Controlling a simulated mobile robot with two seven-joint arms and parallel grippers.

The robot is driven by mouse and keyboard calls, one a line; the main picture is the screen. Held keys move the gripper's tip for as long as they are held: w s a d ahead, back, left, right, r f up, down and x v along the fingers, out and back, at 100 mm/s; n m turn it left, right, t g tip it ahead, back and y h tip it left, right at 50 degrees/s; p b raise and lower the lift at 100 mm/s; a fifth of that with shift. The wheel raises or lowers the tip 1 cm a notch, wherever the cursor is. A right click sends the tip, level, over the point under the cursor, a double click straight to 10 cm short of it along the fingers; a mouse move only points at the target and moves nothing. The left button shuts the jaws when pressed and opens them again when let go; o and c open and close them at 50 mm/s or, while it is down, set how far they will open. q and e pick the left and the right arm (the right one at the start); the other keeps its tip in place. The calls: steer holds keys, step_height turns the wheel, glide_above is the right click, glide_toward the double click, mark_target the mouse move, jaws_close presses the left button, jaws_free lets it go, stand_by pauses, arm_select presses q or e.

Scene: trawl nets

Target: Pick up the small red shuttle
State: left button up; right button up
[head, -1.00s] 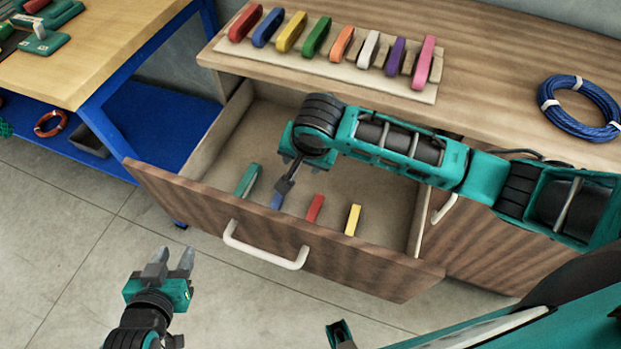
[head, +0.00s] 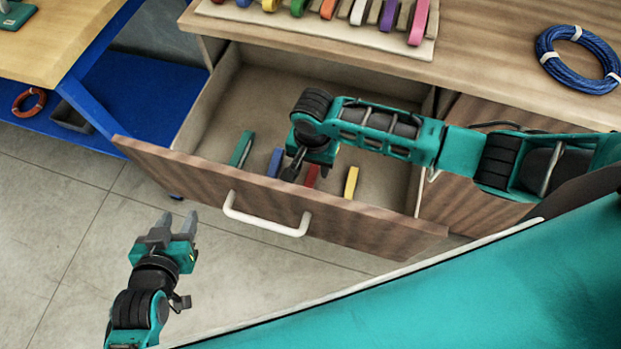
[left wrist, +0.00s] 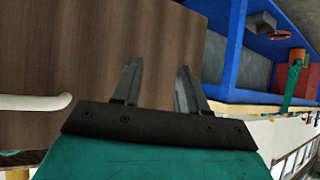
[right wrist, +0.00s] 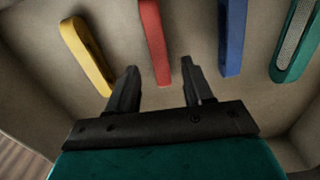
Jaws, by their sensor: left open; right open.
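The small red shuttle (head: 312,174) lies in the open drawer between a blue and a yellow shuttle. In the head view it is partly hidden by my right gripper (head: 296,168). In the right wrist view the red shuttle (right wrist: 153,40) shows ahead of the jaws, between the lines of the two fingers. My right gripper (right wrist: 155,88) is open and empty, above the drawer floor and apart from the shuttle. My left gripper (head: 174,224) is open and empty, outside the drawer front; its fingers also show in the left wrist view (left wrist: 156,85).
The drawer also holds a green (head: 241,149), a blue (head: 274,163) and a yellow shuttle (head: 351,182). The drawer front (head: 190,178) with its white handle (head: 262,222) stands before my left gripper. Several larger shuttles sit on a board (head: 330,38) on the countertop, near a blue rope coil (head: 577,60).

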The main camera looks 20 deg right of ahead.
mark_target(312, 173)
step_height(312, 173, down, 4)
steer(key=shift+b, duration=0.4)
jaws_close()
